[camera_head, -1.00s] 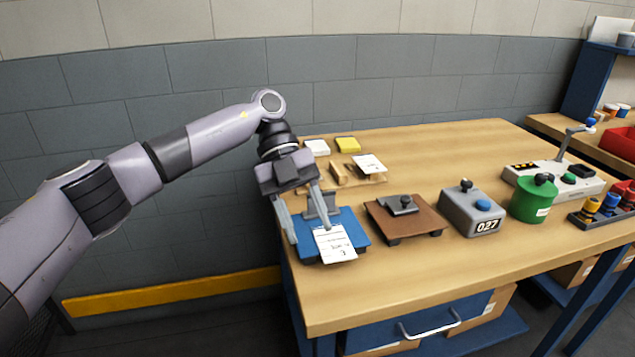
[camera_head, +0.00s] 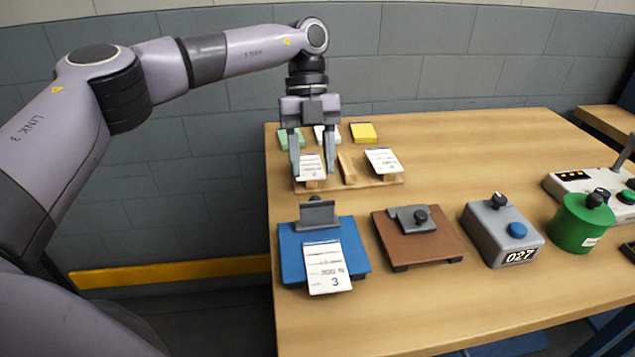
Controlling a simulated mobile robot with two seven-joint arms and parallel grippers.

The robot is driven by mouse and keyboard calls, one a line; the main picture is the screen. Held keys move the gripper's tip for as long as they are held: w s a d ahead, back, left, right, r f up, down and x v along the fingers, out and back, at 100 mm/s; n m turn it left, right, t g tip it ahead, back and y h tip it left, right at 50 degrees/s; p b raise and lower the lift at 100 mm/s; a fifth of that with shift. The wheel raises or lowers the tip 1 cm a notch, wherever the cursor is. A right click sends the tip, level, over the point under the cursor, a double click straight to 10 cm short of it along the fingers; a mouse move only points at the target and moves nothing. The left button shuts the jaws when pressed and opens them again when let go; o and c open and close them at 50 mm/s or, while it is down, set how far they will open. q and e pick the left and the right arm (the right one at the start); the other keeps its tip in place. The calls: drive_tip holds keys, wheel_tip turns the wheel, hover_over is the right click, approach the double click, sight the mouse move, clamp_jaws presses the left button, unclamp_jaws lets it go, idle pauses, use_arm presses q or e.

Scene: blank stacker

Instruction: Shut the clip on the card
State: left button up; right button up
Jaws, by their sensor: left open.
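The blue board (camera_head: 292,262) lies near the table's left edge. Its grey clip (camera_head: 317,213) stands up at the board's back edge, looking raised. A white card (camera_head: 327,268) printed with text and a 3 lies on the board in front of the clip and overhangs the front edge. I cannot tell whether the card's top edge reaches under the clip. My left gripper (camera_head: 312,168) is open, pointing down, behind the clip and apart from it. Its fingers appear either side of another white card (camera_head: 311,163) on a wooden rack; I cannot tell if they touch it. My right gripper is out of view.
The wooden rack (camera_head: 349,168) also holds a second card (camera_head: 382,160). Green (camera_head: 285,139) and yellow (camera_head: 363,132) pads lie behind it. To the right are a brown board (camera_head: 440,240) with a grey clamp, a counter box (camera_head: 487,231) and a green canister (camera_head: 578,222).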

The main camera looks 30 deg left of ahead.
sight(316, 210)
use_arm(q)
drive_tip(key=shift+x, duration=2.65)
clamp_jaws()
